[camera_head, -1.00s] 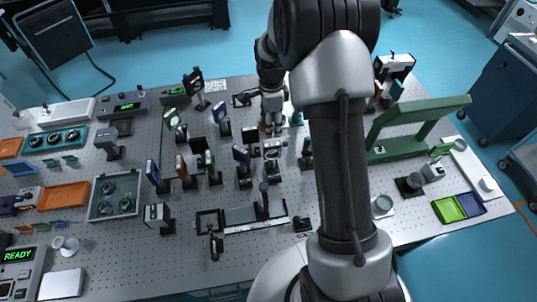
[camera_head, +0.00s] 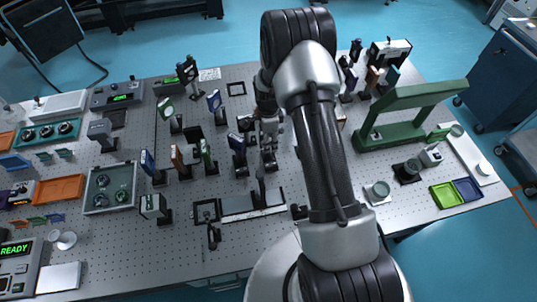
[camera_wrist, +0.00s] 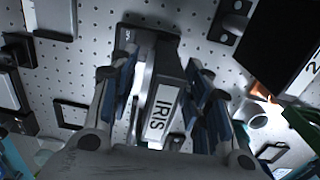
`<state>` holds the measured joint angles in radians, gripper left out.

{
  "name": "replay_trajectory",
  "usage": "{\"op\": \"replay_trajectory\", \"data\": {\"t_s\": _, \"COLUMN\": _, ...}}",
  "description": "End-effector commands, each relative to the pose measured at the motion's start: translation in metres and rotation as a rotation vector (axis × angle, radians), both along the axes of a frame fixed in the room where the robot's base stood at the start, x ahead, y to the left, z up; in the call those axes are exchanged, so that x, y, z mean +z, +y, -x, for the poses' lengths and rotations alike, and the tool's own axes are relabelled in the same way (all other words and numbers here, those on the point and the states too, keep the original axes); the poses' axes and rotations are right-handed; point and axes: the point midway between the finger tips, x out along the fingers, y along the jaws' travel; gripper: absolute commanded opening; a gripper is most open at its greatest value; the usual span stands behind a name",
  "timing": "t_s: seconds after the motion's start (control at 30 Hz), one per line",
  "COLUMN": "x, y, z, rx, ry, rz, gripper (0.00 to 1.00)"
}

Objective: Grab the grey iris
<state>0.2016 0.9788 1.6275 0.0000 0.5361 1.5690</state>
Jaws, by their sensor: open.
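The iris (camera_wrist: 161,114) is a grey-black block with a white label reading IRIS, in the middle of the wrist view. It stands on a dark base on the perforated table. My gripper (camera_wrist: 161,70) is open, with one blue-padded finger on each side of the iris. I cannot tell whether either pad touches it. In the head view my gripper (camera_head: 268,150) is low over the middle of the table, and the iris is hard to make out there among the fingers.
A black-and-white rail stage (camera_head: 250,204) lies in front. A green bridge-shaped frame (camera_head: 410,115) stands to the right. In the wrist view a dark box (camera_wrist: 280,45) is at upper right.

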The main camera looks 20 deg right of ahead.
Motion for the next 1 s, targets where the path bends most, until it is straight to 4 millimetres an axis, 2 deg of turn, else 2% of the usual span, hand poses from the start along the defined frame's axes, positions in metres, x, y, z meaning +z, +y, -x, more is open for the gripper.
{"op": "replay_trajectory", "data": {"t_s": 0.1, "x": -0.0096, "y": 0.0002, "z": -0.0001, "rx": 0.0, "ry": -0.001, "rz": 0.0, "gripper": 0.44}}
{"op": "replay_trajectory", "data": {"t_s": 0.37, "x": -0.0103, "y": 0.0001, "z": -0.0003, "rx": 0.0, "ry": -0.001, "rz": 0.0, "gripper": 0.43}}
{"op": "replay_trajectory", "data": {"t_s": 1.0, "x": -0.0103, "y": 0.0003, "z": 0.0003, "rx": 0.0, "ry": 0.001, "rz": 0.0, "gripper": 0.0}}
